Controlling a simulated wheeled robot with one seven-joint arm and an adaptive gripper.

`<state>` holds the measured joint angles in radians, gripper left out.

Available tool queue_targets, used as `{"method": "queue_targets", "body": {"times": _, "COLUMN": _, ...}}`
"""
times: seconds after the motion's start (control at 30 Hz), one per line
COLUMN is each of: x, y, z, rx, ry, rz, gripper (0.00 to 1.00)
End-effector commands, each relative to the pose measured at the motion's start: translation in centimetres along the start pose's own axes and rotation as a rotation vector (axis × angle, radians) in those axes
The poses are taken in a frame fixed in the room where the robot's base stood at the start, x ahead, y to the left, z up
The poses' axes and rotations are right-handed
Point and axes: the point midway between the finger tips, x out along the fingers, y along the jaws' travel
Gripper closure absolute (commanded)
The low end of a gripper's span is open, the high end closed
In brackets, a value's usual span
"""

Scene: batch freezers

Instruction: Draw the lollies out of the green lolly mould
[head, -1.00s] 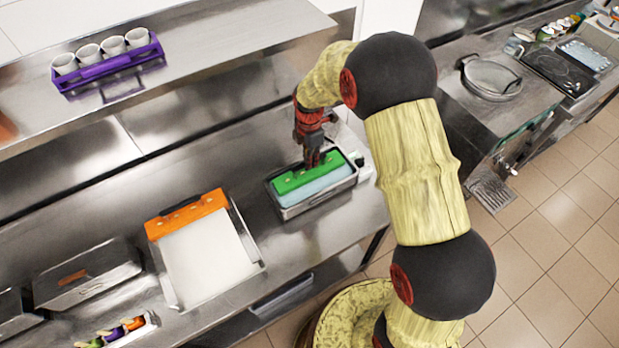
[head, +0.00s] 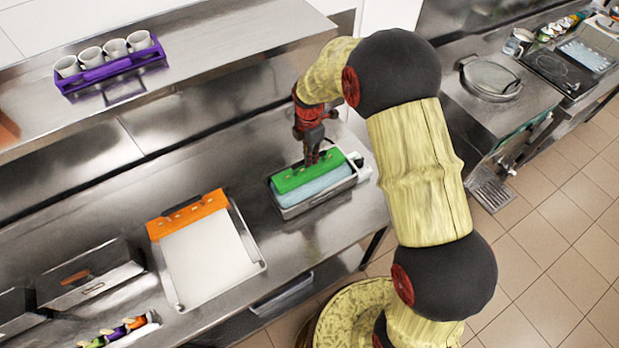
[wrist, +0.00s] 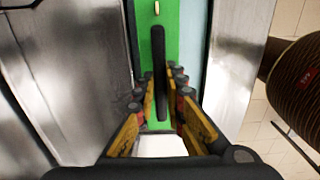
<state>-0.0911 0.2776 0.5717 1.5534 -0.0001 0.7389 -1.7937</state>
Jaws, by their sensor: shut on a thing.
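The green lolly mould (head: 294,181) shows as a long green bar along the back side of a steel tub (head: 318,207), with a pale blue surface (head: 318,187) beside it. In the wrist view the green top (wrist: 144,50) carries a thin black upright handle (wrist: 160,45). My gripper (head: 312,160) points down at the mould; in the wrist view its fingers (wrist: 160,88) lie on both sides of the handle and are shut on it. No lollies can be made out; the inside of the mould is hidden.
An orange bar (head: 187,213) lies on a tray with a white surface (head: 205,260), left of the tub. Steel containers (head: 90,280) stand farther left. A purple rack (head: 110,72) with white cups is on the shelf above. Bare steel counter lies between tray and tub.

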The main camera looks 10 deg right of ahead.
Motion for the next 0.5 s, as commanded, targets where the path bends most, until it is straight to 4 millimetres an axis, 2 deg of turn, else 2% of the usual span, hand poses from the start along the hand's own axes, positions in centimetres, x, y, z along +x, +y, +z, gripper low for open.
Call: {"method": "queue_targets", "body": {"times": 0.5, "x": -1.05, "y": 0.06, "z": 0.01, "rx": 0.0, "ry": 0.0, "rz": 0.002, "gripper": 1.0}}
